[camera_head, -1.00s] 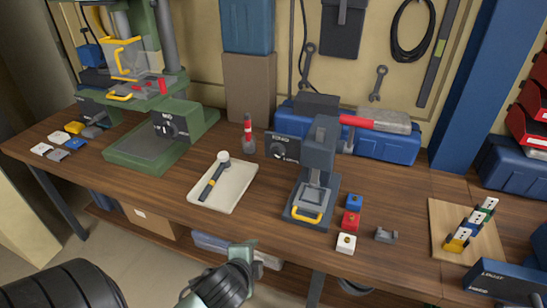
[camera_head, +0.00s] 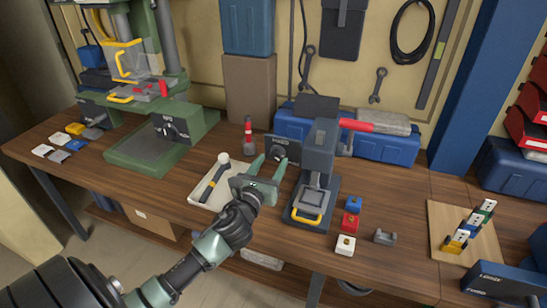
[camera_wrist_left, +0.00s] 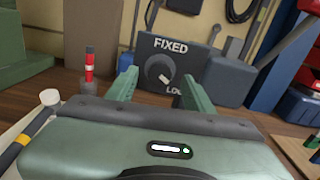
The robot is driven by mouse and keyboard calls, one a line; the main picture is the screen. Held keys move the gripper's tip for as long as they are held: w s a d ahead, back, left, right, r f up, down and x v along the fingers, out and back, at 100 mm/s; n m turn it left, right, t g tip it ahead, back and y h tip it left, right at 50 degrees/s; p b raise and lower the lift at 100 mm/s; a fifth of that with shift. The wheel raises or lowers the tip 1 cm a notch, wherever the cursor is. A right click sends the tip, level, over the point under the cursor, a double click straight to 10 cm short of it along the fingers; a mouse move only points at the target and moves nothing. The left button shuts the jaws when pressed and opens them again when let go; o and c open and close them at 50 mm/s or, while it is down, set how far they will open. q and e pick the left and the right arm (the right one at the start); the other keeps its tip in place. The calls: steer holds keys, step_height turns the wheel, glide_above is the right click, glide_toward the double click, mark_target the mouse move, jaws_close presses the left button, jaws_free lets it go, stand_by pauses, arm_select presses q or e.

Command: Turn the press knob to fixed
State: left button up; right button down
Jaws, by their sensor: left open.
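The press (camera_head: 317,170) is a dark grey machine with a red-handled lever and a yellow front handle, in the middle of the bench. Its dark panel with the round knob (camera_head: 282,156) stands at its left. In the left wrist view the panel reads FIXED at the top and LO..., partly hidden, at the lower right; the grey knob (camera_wrist_left: 159,70) shows between my fingers. My left gripper (camera_head: 269,168) is open and empty, its fingers pointing at the panel, short of the knob. The knob's white mark seems to point toward the lower right. My right gripper is not in view.
A white tray (camera_head: 203,201) with a brush-like tool lies left of my gripper. A red-and-white marker (camera_head: 248,135) stands behind it. Coloured blocks (camera_head: 351,222) lie right of the press. A green machine (camera_head: 165,150) stands at the left. A blue toolbox (camera_head: 385,148) is behind.

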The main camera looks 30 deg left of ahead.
arm_select(q)
steer(key=shift+x, duration=1.15)
steer(key=shift+c, duration=0.3)
jaws_close()
